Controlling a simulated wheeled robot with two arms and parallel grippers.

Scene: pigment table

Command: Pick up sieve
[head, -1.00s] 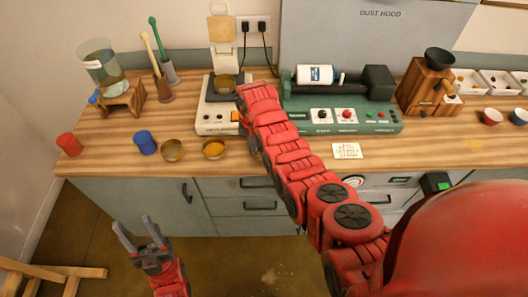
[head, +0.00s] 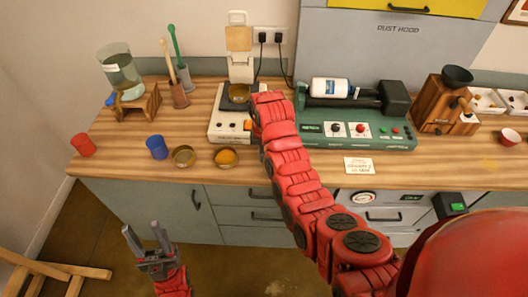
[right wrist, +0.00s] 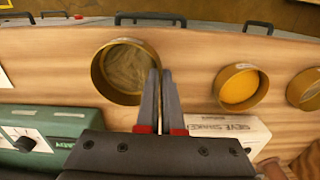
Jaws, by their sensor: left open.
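In the right wrist view the round, mesh-bottomed sieve (right wrist: 108,88) is large and close, left of my fingers. My right gripper (right wrist: 161,72) looks shut on its rim, with a finger on each side of the wall. The head view hides these fingers behind my arm, and I cannot tell whether the sieve touches the shaker. My left gripper (head: 147,232) is open and empty, low in front of the cabinets.
A brass pan (head: 183,156) and a pan of orange powder (head: 226,158) stand near the counter's front edge, beside a blue jar (head: 157,147). The green machine (head: 360,140) stands right of the shaker. Bare counter lies between the jars and the shaker.

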